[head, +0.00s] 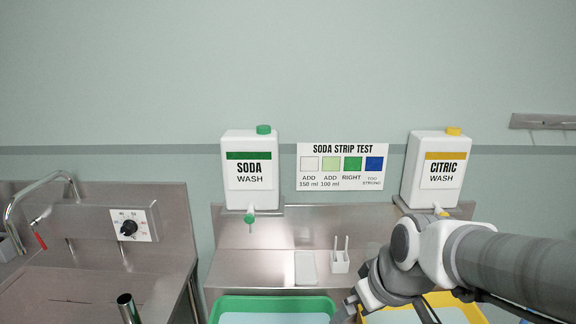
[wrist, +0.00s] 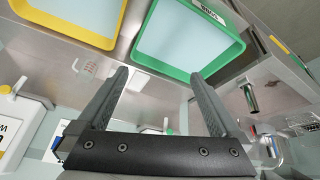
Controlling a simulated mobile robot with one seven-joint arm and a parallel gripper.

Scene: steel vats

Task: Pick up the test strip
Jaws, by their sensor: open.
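Two thin upright white pieces, which look like test strips (head: 346,243), stand in a small white holder (head: 339,266) on the steel shelf in the head view. A small white shape that seems to be the holder (wrist: 84,66) shows in the wrist view, left of the left finger. My gripper (wrist: 160,75) is open, with nothing between its fingers. In the head view my arm reaches in from the right, its end low in front of the trays; the fingers are not clear there.
A flat white plate (head: 306,268) lies left of the holder. A green tray (head: 323,305) and a yellow tray (head: 470,304) stand in front. Soda (head: 250,195) and citric (head: 433,180) jugs flank a colour chart (head: 343,166). A steel sink unit (head: 165,225) is at left.

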